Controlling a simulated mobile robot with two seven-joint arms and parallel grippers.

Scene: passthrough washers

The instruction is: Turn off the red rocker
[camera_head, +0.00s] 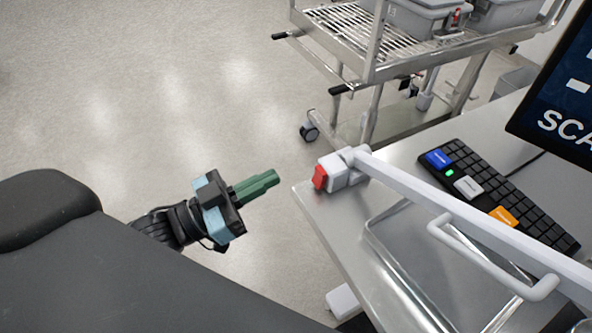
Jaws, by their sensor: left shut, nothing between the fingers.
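The red rocker (320,177) sits on the left end face of a white switch housing (344,170), at the far left corner of the steel table (349,222). My left gripper (275,178) is shut and empty, its green fingers side by side. It hangs over the floor just left of the table corner, pointing right towards the rocker, with a clear gap between them. The rocker's tilt is too small to tell. My right gripper is not in view.
A white bar with a handle (490,262) runs from the housing across the table. A black keypad (500,195) and a screen (565,95) stand at the right. A wire cart (365,60) with grey bins is behind. The floor at left is clear.

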